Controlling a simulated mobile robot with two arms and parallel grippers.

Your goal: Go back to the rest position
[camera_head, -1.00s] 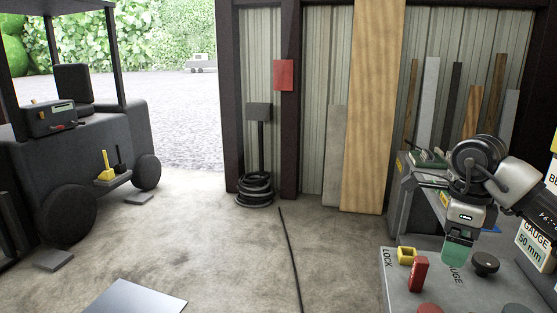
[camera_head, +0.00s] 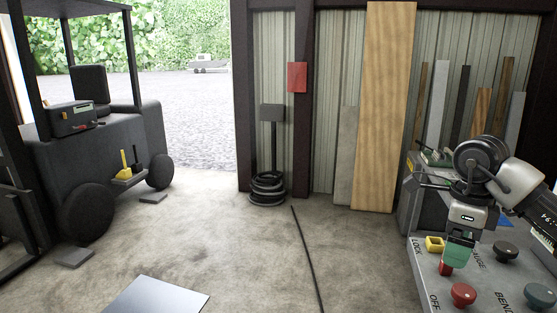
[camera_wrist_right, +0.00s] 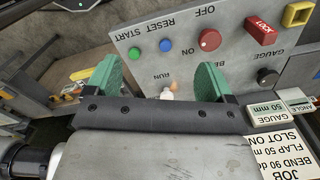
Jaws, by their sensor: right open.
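My right gripper (camera_head: 459,250) hangs over the grey control panel (camera_head: 415,285) at the right of the head view. Its green fingers are apart and empty in the right wrist view (camera_wrist_right: 158,78), with panel showing between and beyond them. In the head view it partly hides the red lock lever (camera_head: 446,269). The lever shows whole in the right wrist view (camera_wrist_right: 262,30), apart from the fingers. My left gripper is in neither view.
The panel carries a yellow square bracket (camera_head: 434,243), a red knob (camera_head: 463,294) and a black knob (camera_head: 506,251). A forklift (camera_head: 100,150) stands left. A tall wooden board (camera_head: 390,120) leans on the back wall. Concrete floor between is mostly open, with a cable (camera_head: 308,260) across it.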

